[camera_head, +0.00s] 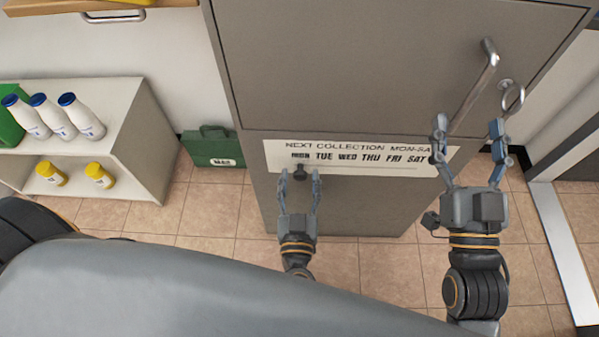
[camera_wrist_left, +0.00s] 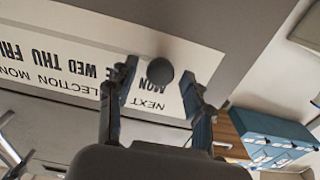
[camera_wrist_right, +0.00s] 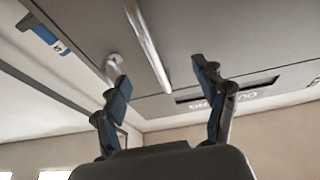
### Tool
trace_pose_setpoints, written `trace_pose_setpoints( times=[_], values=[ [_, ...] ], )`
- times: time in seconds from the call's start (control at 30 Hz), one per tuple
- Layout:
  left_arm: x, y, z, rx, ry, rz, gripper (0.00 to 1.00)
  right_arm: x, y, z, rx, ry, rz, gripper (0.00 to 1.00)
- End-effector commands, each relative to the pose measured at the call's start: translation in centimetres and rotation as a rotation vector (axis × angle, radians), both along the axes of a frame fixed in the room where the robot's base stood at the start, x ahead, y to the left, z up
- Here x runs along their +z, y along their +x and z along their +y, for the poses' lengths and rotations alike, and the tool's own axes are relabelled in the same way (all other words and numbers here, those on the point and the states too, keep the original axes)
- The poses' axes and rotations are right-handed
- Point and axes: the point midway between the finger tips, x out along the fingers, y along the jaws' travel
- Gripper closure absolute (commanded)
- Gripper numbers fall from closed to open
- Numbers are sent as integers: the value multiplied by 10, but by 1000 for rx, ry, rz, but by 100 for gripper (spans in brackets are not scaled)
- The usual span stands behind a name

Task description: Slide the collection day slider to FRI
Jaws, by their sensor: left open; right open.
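The grey cabinet carries a white collection label (camera_head: 350,157) reading MON to SAT; it also shows upside down in the left wrist view (camera_wrist_left: 75,55). The slider knob (camera_head: 300,173) is a dark round knob under MON, at the left end of the day row. In the left wrist view the knob (camera_wrist_left: 160,72) lies between and just beyond the fingertips. My left gripper (camera_head: 300,182) is open around the knob; contact cannot be told. My right gripper (camera_head: 469,142) is open and empty, in front of the cabinet's right side, below the metal handle (camera_head: 474,88).
A green bag (camera_head: 212,148) sits beside the cabinet. A metal ring (camera_head: 512,97) is near my right fingertips. Tiled floor is open below.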

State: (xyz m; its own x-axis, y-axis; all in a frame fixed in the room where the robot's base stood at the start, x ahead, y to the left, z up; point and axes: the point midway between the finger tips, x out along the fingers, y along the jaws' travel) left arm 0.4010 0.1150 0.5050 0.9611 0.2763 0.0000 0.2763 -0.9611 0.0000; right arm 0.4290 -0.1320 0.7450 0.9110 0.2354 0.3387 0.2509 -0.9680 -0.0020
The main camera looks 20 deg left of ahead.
Motion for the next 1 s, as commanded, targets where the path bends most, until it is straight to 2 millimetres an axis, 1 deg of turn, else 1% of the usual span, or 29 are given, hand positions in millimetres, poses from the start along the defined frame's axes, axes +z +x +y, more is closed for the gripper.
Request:
trace_pose_setpoints(
  times=[0.13,0.37,0.4,0.57,0.6,0.63,0.93,1.0],
  values=[
    [0,0,0,0,0,1,49,5,-2,0,1,8,-27,28],
    [0,0,0,0,0,0,49,5,-2,0,1,8,-29,28],
    [0,0,0,0,0,0,57,5,-2,0,1,8,-28,28],
    [0,0,0,0,0,0,90,5,-2,0,1,8,-28,28],
    [0,0,0,0,0,0,98,5,-2,0,1,8,-27,28],
    [0,0,0,0,0,0,100,5,-2,0,1,8,-27,28],
    [1,1,0,1,0,0,100,4,-1,0,1,5,-17,28],
    [2,1,1,1,0,0,100,-2,1,0,-1,-5,22,28]
  ],
)
